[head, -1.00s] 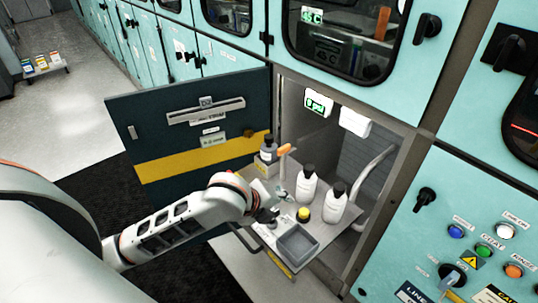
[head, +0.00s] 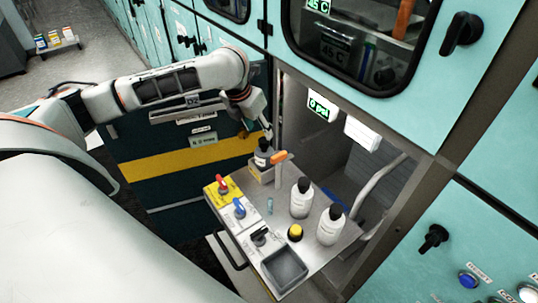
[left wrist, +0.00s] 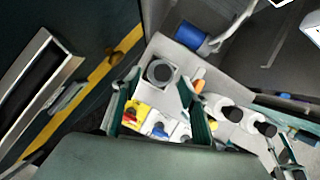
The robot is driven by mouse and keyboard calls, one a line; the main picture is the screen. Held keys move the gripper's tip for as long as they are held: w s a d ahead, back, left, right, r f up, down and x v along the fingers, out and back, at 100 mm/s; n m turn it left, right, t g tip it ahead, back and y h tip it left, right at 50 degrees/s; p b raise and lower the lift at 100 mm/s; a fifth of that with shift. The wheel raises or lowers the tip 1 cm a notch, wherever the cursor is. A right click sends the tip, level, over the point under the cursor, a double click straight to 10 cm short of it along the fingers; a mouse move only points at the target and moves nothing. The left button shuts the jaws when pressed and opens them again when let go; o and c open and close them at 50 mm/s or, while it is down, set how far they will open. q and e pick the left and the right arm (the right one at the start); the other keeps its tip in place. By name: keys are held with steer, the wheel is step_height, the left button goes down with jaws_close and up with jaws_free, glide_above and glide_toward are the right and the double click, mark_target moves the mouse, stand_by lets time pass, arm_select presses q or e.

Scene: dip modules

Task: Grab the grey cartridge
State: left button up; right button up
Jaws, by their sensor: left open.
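A dark grey cylinder with a dark top (head: 263,154), which looks like the grey cartridge, stands upright in a pale square holder at the tray's back left corner. In the left wrist view its round grey top (left wrist: 160,72) shows just beyond my fingertips. My left gripper (head: 266,128) is above it, apart from it as far as I can see. In the left wrist view the left gripper's fingers (left wrist: 160,108) are spread wide with nothing between them. My right gripper is not in view.
The metal tray (head: 275,215) carries red, blue and black levers, an orange-topped post (head: 280,157), two white bottles (head: 301,198), a yellow button (head: 295,233) and a grey bin (head: 284,267). The open dark door (head: 170,190) stands left. A blue cylinder (left wrist: 191,37) lies in the cabinet.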

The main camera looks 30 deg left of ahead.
mark_target(264, 140)
arm_select(q)
steer(key=shift+w+d+f, duration=0.1)
steer(key=shift+w+f, duration=0.05)
steer(key=shift+f, duration=1.05)
steer(key=x, duration=0.2)
steer(key=b+x, duration=0.1)
steer(key=x, duration=0.1)
steer(key=shift+d+f, duration=0.25)
steer(key=shift+f, duration=0.15)
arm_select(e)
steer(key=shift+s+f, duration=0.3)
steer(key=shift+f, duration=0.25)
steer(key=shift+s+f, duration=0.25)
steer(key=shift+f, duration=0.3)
arm_select(q)
steer(key=shift+r, duration=0.1)
jaws_close()
